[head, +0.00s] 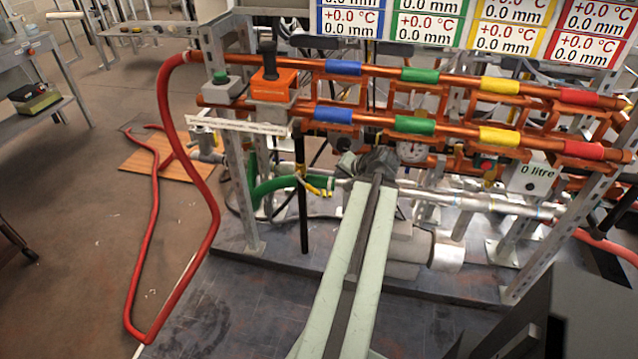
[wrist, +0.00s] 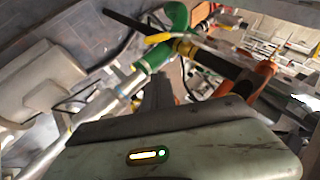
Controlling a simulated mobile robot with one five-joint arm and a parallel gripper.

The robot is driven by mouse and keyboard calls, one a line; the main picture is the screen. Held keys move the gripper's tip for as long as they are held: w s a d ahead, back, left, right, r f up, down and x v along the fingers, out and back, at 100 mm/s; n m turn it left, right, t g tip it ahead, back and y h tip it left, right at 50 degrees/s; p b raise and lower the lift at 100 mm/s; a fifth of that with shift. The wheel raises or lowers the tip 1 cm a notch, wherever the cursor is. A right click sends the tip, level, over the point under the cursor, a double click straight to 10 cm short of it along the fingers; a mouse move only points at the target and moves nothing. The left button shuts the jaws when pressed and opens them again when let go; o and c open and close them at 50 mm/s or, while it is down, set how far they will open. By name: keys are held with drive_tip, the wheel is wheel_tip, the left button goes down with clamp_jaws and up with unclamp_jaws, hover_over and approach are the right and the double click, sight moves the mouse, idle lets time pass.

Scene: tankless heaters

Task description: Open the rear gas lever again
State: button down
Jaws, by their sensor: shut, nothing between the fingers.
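A small yellow lever (head: 314,188) sits by the green hose end, low on the left of the pipe rig in the head view. I cannot tell for sure that it is the rear gas lever. In the wrist view a yellow lever end (wrist: 158,39) shows beside a green fitting (wrist: 153,58), beyond my fingers. My gripper (wrist: 160,85) is shut and empty, pointing toward this fitting. In the head view my gripper (head: 372,163) is small and dark at the end of my pale arm, right of the yellow lever. Contact with the lever cannot be made out.
Copper pipes (head: 450,82) with coloured bands cross above my gripper. A black vertical post (head: 303,225) stands beside the yellow lever. A grey frame leg (head: 243,200) and a red hose (head: 205,185) are at left. Silver pipes (head: 470,203) run to the right.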

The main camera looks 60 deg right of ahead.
drive_tip(key=b, duration=0.8)
hover_over(319, 194)
drive_tip(key=s+d, duration=0.2)
wheel_tip(319, 194, down, 8)
drive_tip(key=shift+w+a+f+b, duration=0.95)
drive_tip(key=shift+a+f+b, duration=0.05)
drive_tip(key=shift+f+b, duration=0.1)
drive_tip(key=shift+s, duration=0.1)
